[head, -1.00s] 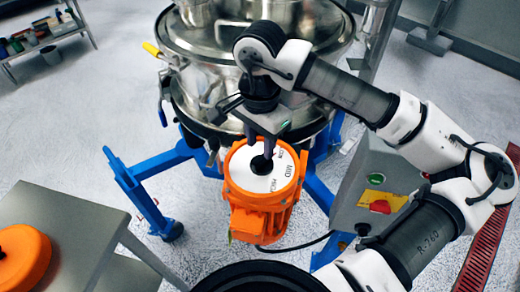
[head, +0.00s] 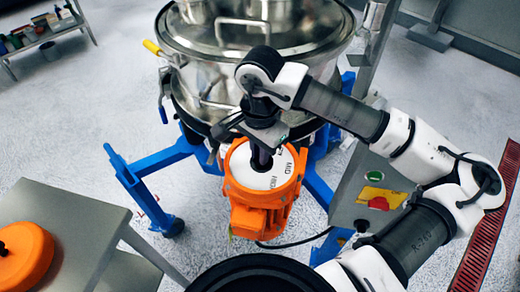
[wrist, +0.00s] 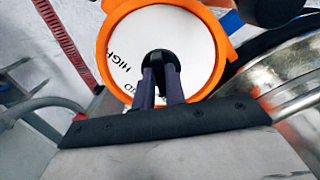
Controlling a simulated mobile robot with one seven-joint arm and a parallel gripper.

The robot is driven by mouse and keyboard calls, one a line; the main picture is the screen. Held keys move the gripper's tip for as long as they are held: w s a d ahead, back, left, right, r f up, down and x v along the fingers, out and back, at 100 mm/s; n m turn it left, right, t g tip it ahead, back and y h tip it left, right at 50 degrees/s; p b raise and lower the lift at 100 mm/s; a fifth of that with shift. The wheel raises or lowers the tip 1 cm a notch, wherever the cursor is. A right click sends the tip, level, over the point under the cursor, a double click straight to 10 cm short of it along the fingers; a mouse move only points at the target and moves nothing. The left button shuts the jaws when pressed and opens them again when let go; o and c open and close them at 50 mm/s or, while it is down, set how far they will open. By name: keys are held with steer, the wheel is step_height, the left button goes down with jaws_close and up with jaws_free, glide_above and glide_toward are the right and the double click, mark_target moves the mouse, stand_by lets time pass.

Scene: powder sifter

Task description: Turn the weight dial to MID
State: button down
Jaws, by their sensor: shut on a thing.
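The weight dial is a white round face (head: 246,178) set in the end of an orange motor (head: 258,218), with a black knob at its centre. On the face, MID and HIGH show at the right in the head view. In the wrist view the face (wrist: 195,35) shows HIGH at the left, with other lettering partly hidden below it. My gripper (head: 262,160) reaches down to the face. In the wrist view its two dark fingers (wrist: 162,82) are shut on the black knob (wrist: 158,58). The fingers hide part of the knob, so I cannot tell which mark it points to.
A steel sifter drum (head: 215,70) on a blue frame (head: 160,160) stands behind the motor. A control box with a red button (head: 379,202) is at the right. A grey table (head: 75,220) with an orange round part (head: 25,258) is at the left.

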steer(key=shift+f+m+b, duration=0.2)
steer(key=shift+m+b, duration=0.1)
steer(key=shift+b, duration=0.4)
steer(key=shift+w+f+m+b, duration=0.15)
steer(key=shift+m+b, duration=0.45)
steer(key=shift+b, duration=0.45)
steer(key=m+b, duration=0.2)
steer(key=b, duration=0.1)
steer(key=shift+b, duration=0.4)
steer(key=m+b, duration=0.4)
steer(key=shift+a+m, duration=0.1)
steer(key=shift+m, duration=0.3)
steer(key=shift+w+r+m+b, duration=0.1)
steer(key=shift+r+m+b, duration=0.05)
steer(key=shift+m+b, duration=0.5)
steer(key=shift+w+r+m+b, duration=0.15)
steer(key=shift+m+b, duration=0.25)
steer(key=shift+m, duration=0.45)
steer(key=shift+s, duration=0.1)
steer(key=c, duration=1.4)
jaws_free()
steer(key=shift+c, duration=0.2)
